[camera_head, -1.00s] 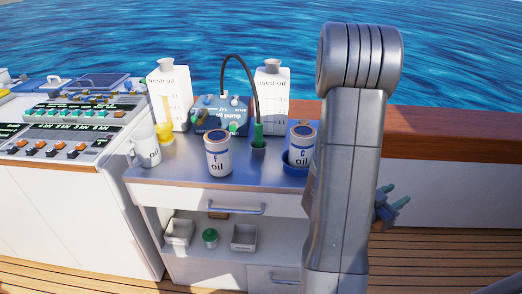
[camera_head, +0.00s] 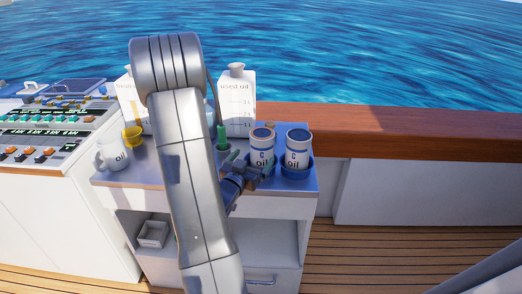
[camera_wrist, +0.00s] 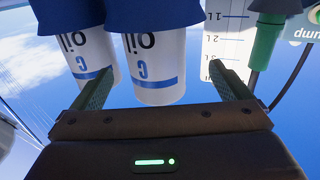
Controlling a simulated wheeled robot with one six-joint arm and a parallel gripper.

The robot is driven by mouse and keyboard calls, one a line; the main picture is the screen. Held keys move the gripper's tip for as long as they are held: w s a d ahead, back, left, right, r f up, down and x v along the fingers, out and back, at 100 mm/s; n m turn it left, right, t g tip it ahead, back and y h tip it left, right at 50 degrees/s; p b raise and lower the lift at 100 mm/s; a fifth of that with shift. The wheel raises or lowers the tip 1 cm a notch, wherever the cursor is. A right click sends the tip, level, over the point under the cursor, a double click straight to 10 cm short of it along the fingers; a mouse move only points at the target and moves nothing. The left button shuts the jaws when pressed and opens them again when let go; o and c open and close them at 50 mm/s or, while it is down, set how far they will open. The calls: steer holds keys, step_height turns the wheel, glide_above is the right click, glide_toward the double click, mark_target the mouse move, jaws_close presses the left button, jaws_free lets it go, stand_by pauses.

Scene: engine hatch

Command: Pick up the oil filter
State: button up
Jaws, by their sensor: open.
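Two white oil filters with dark caps and blue C labels stand upright side by side in blue holders on the cart top: the left filter (camera_head: 262,146) and the right filter (camera_head: 298,148). My gripper (camera_head: 249,173) is low in front of the left one. The wrist view is upside down. There my open gripper (camera_wrist: 160,76) has the left filter (camera_wrist: 157,70) framed between its fingers, with no visible contact. The right filter (camera_wrist: 84,58) is partly behind one finger. How far the fingertips reach around the filter is unclear.
A used oil bottle (camera_head: 238,103) and a green nozzle (camera_head: 222,138) stand behind and left of the filters. A white mug (camera_head: 113,155) and a yellow funnel (camera_head: 132,137) are at the left. My arm hides the cart's middle.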

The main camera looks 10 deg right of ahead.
mark_target(257, 154)
steer(key=shift+d+p+x, duration=0.2)
steer(key=shift+p+x, duration=0.35)
steer(key=shift+x, duration=2.25)
steer(key=shift+s, duration=0.2)
steer(key=shift+c, duration=0.5)
steer(key=shift+r, duration=0.1)
steer(key=c, duration=1)
